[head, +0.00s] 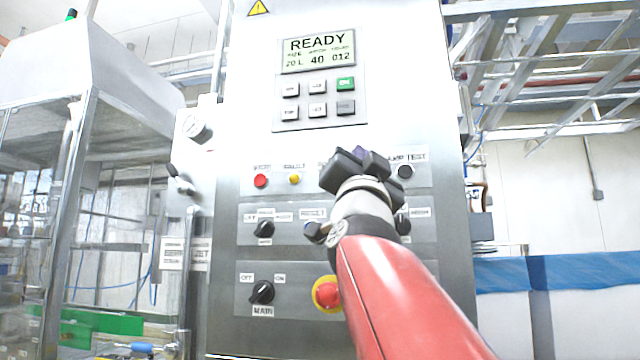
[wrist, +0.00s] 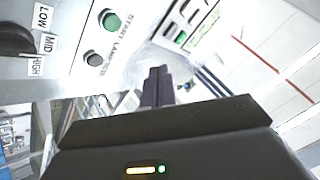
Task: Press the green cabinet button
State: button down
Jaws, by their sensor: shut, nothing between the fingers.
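The green button (wrist: 110,20) sits on the cabinet's panel near the top of the wrist view, beside a label that appears to read START. In the head view my gripper covers the place where it would show. My gripper (head: 357,163) is in front of the button row in the head view. In the wrist view its dark fingers (wrist: 158,74) are together and empty, below and right of the green button. I see no contact with the button. A dark LAMP TEST button (wrist: 93,58) is beside the green one and also shows in the head view (head: 405,172).
The cabinet (head: 225,130) also carries a READY display (head: 318,50), a keypad with a green key (head: 346,84), a red button (head: 260,181), a yellow button (head: 294,179), black knobs (head: 262,292) and a red emergency stop (head: 326,294). A glazed machine (head: 80,120) stands left.

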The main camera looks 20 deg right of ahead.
jog(key=w+d, duration=0.4)
jog(key=w, duration=0.3)
jog(key=shift+d+p, duration=0.3)
jog(key=shift+d, duration=0.1)
jog(key=shift+w, duration=0.15)
dwell(1.7)
jog(key=shift+w+d, duration=0.25)
